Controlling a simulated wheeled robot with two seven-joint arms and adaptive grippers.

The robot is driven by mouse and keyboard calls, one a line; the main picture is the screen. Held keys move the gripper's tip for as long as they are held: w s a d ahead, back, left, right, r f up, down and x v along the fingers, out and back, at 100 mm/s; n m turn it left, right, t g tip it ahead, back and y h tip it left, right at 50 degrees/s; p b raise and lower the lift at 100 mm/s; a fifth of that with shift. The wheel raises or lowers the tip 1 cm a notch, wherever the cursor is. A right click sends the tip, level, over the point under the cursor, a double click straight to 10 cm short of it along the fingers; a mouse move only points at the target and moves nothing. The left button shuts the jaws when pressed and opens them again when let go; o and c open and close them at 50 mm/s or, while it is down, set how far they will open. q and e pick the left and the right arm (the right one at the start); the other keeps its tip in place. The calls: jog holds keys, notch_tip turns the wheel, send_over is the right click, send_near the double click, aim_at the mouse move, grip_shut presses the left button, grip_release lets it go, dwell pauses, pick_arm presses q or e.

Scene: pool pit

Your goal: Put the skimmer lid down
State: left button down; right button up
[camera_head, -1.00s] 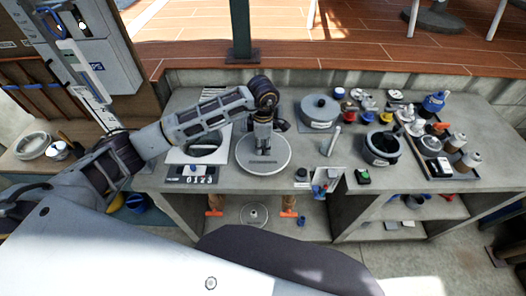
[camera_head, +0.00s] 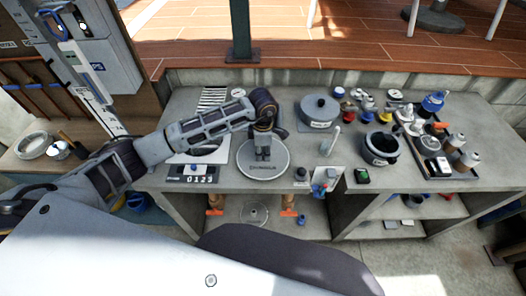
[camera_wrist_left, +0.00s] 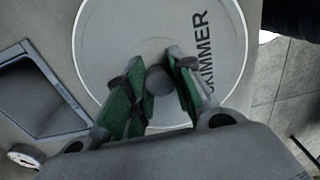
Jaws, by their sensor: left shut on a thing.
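The skimmer lid (camera_head: 250,171) is a pale grey round disc with dark lettering. It is over the bench top, left of the middle in the head view. In the left wrist view the lid (camera_wrist_left: 115,35) fills the upper middle, and SKIMMER reads along its right side. My left gripper (camera_head: 263,155) points down at the lid's centre. In the wrist view its green-padded fingers (camera_wrist_left: 157,82) are shut on the lid's small round grey knob (camera_wrist_left: 159,79). I cannot tell whether the lid touches the bench or hangs just above it. My right gripper is not in view.
A white plate and a box with digits (camera_head: 193,174) are left of the lid, partly under my arm. A lidded grey pot (camera_head: 320,111) stands behind right. A dark pot (camera_head: 382,148) and a crowded tray (camera_head: 452,160) are farther right. Bare bench (camera_head: 228,182) shows around the lid.

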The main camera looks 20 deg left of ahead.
aim_at(263, 151)
pick_arm(q)
jog(key=shift+f, duration=0.15)
jog(key=c, duration=1.2)
grip_release()
jog(key=shift+r, duration=0.2)
jog(key=shift+r, duration=0.35)
notch_tip(263, 151, up, 9)
jog(key=shift+r+b, duration=0.2)
jog(key=shift+b, duration=0.8)
jog(key=shift+r, duration=0.9)
